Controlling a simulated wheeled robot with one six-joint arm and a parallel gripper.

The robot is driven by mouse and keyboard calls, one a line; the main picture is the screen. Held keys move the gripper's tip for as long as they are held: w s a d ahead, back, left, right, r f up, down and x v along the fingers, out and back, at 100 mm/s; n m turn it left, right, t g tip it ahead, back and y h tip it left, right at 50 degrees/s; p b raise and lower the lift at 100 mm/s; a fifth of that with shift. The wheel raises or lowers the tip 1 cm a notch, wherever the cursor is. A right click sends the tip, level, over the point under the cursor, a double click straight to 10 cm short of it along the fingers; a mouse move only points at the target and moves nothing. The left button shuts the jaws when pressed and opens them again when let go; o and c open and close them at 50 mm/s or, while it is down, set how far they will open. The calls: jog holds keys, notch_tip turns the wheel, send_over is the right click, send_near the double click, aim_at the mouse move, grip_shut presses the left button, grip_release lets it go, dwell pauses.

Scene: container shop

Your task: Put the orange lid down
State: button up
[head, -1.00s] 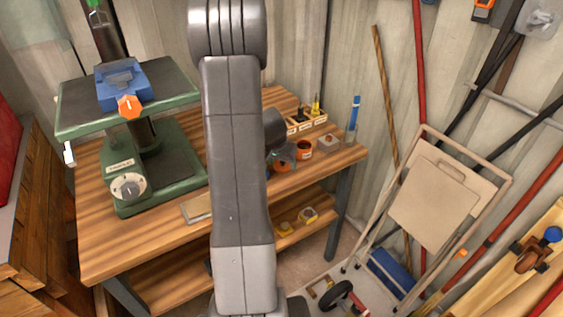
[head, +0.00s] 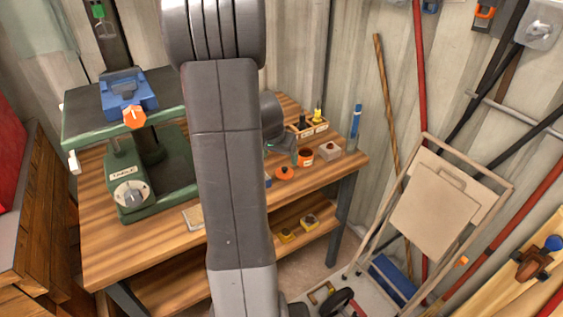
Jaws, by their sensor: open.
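The orange lid (head: 285,173), round with a dark knob, lies flat on the wooden workbench (head: 152,246) near its front edge. An orange jar (head: 305,158) with a pale label stands just right of the gripper.
A grey box with a red button (head: 329,150) and a wooden rack of small bottles (head: 307,126) stand nearby. A blue marker-like cylinder (head: 355,122) stands at the right end. A green drill press (head: 150,195) fills the left side.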

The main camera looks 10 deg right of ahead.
aim_at(283, 169)
jog(key=v, duration=0.3)
jog(key=shift+r, duration=0.1)
jog(key=b+x, duration=0.1)
jog(key=x, duration=1.1)
jog(key=shift+f, duration=0.25)
jog(key=shift+r, duration=0.25)
jog(key=shift+f, duration=0.15)
